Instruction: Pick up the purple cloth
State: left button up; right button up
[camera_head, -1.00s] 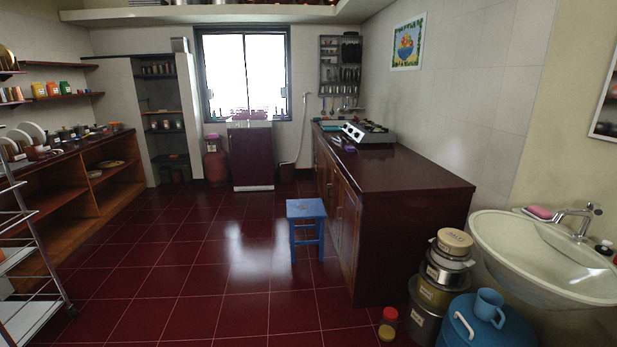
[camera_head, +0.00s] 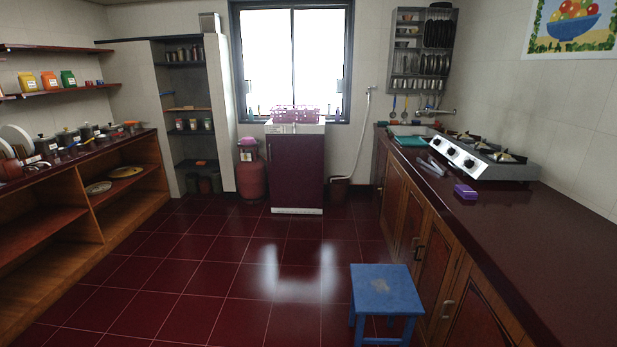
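A small purple item (camera_head: 466,191) lies on the dark red counter (camera_head: 540,225), in front of the gas stove. It looks like a folded cloth, but it is too small to be sure. A pink-purple patterned thing (camera_head: 297,114) sits on top of the dark red cabinet (camera_head: 297,170) under the window. I cannot tell whether that is cloth or a rack. Neither of my grippers shows in the head view.
A blue stool (camera_head: 386,290) stands beside the counter's wooden doors. A gas stove (camera_head: 475,155) and a green item (camera_head: 409,141) are on the counter. A red gas cylinder (camera_head: 251,175) stands left of the cabinet. Wooden shelves (camera_head: 120,190) line the left. The middle tiled floor is clear.

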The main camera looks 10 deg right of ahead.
aim_at(465, 192)
jog(key=i+j, duration=0.1)
jog(key=i, duration=0.45)
jog(key=i+j, duration=0.1)
jog(key=i, duration=0.45)
jog(key=i+j+z, duration=0.1)
jog(key=i, duration=0.45)
jog(key=i+j, duration=0.15)
jog(key=i, duration=0.4)
jog(key=i+j+z, duration=0.1)
jog(key=i, duration=0.4)
jog(key=i+j, duration=0.25)
jog(key=i, duration=0.3)
jog(key=i+l+z, duration=0.15)
jog(key=i+z, duration=0.65)
jog(key=i+j+z, duration=0.2)
jog(key=i+z, duration=0.2)
jog(key=i, duration=0.15)
jog(key=i+j+z, duration=0.4)
jog(key=l, duration=0.1)
